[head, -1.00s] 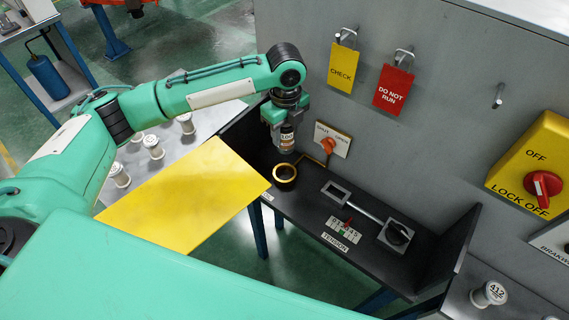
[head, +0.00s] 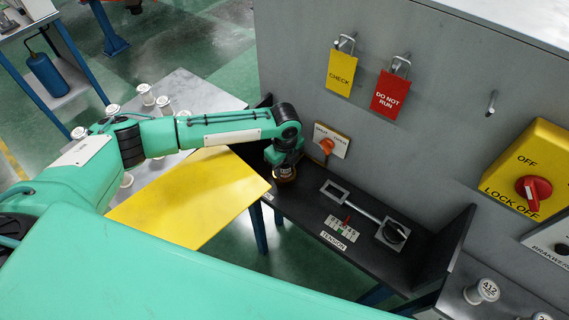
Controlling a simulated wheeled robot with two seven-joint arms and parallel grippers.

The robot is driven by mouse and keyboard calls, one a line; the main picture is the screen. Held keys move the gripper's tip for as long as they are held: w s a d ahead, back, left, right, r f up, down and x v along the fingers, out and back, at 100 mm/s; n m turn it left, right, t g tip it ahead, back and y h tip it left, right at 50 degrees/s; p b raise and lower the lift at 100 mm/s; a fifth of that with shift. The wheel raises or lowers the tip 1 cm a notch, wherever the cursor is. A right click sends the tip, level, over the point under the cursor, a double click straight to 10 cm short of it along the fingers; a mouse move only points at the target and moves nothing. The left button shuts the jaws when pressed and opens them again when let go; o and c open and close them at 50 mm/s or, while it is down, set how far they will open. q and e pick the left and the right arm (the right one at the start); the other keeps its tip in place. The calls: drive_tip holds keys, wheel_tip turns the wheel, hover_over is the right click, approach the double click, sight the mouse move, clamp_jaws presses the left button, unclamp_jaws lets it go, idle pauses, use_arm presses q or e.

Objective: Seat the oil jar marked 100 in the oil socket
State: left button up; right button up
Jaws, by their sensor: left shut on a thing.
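My left gripper (head: 284,165) points down at the left end of the dark shelf and is shut on the oil jar. The jar is almost wholly hidden by the gripper and the socket, and its label cannot be read now. The oil socket (head: 285,177), a dark cup with a brass-coloured rim, is directly below the fingers. The jar's lower end appears to be down at or inside the rim; how deep it sits cannot be told. My right gripper is not in view.
The shelf (head: 300,205) holds a tension scale (head: 342,227) and a dark knob (head: 394,233). An orange shut/open valve handle (head: 327,146) is on the panel close behind the gripper. A yellow sheet (head: 190,200) lies under my left arm. White spools stand on the left table (head: 205,95).

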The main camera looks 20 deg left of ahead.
use_arm(q)
drive_tip(key=o, duration=1)
drive_tip(key=shift+f, duration=0.1)
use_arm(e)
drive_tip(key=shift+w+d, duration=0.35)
use_arm(q)
wheel_tip(320, 180, up, 11)
drive_tip(key=b, duration=0.2)
drive_tip(key=shift+b, duration=0.3)
drive_tip(key=shift+r, duration=0.6)
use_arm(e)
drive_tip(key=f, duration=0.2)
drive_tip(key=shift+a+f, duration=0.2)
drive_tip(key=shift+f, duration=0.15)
use_arm(q)
drive_tip(key=shift+r, duration=0.1)
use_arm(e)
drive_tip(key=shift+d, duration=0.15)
